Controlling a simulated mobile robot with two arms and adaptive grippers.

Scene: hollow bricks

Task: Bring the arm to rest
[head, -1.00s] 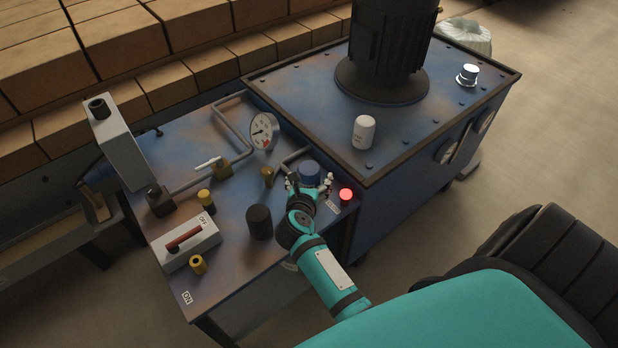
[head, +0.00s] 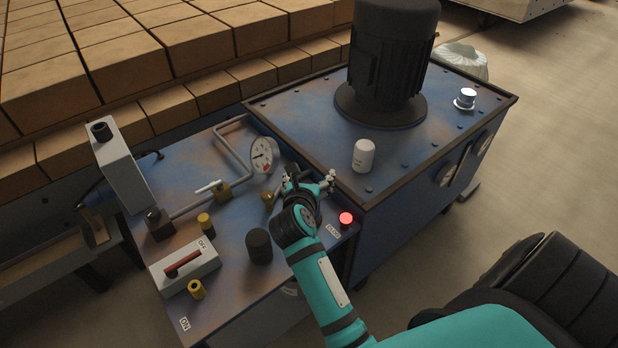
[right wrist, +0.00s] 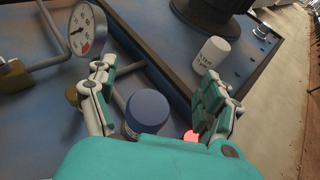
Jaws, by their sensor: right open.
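My right gripper (head: 308,184) is open and empty, over the right part of the blue bench. In the right wrist view its two fingers (right wrist: 157,82) are spread wide. A round blue cap (right wrist: 147,108) shows between them, clear of both fingers in the picture. In the head view my gripper hides this cap. My left gripper is not in view.
A lit red lamp (head: 346,218) and a pressure gauge (head: 262,155) are close to my right gripper. A black cylinder (head: 259,246), a switch box (head: 185,264) and valve pipes share the bench. A white canister (head: 363,155) and black motor (head: 390,60) stand on the tank.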

